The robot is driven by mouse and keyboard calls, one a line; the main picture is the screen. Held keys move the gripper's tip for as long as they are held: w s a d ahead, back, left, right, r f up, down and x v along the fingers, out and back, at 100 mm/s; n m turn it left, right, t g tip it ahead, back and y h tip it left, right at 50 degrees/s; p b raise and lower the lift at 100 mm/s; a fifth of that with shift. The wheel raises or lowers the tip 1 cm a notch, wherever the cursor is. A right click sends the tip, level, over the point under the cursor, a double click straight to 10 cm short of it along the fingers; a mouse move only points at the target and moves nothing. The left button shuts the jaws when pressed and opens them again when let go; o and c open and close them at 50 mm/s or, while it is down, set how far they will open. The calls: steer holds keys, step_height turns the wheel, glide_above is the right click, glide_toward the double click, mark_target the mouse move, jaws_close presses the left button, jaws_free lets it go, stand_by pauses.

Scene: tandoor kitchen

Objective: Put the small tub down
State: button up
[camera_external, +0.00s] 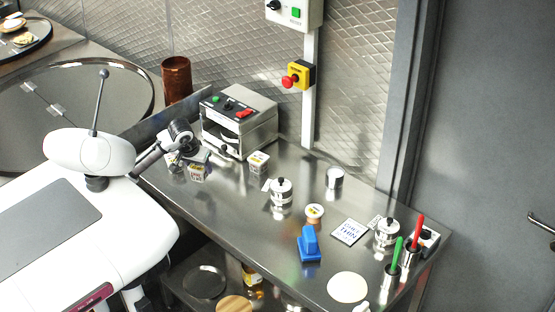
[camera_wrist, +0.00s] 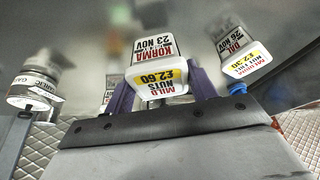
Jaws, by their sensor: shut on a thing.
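The small tub (camera_external: 198,173) is white with a printed label, close to the counter in front of the control box. In the wrist view the tub (camera_wrist: 160,65) reads KORMA, 23 NOV, with a yellow £2.60 strip. My gripper (camera_external: 188,157) has its purple fingers on both sides of the tub and is shut on it. I cannot tell whether the tub's base touches the counter. A second white tub (camera_external: 258,162), apart to the right, shows as the DAL tub (camera_wrist: 243,50) in the wrist view.
The steel counter (camera_external: 232,205) has bare room in front of the tubs. A control box (camera_external: 240,120) stands behind. A lidded pot (camera_external: 281,192), metal tin (camera_external: 334,178), blue press (camera_external: 309,245) and white disc (camera_external: 347,287) lie further right. A labelled canister (camera_wrist: 35,85) is at left in the wrist view.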

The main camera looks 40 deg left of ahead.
mark_target(199, 174)
steer(key=shift+f, duration=1.95)
steer(key=shift+f, duration=0.15)
steer(key=o, duration=1.1)
steer(key=shift+c, duration=0.2)
steer(key=shift+r, duration=0.3)
steer(key=v, duration=1.1)
steer(key=shift+s+r+b, duration=0.25)
steer(key=shift+r+b, duration=0.1)
steer(key=shift+b, duration=0.1)
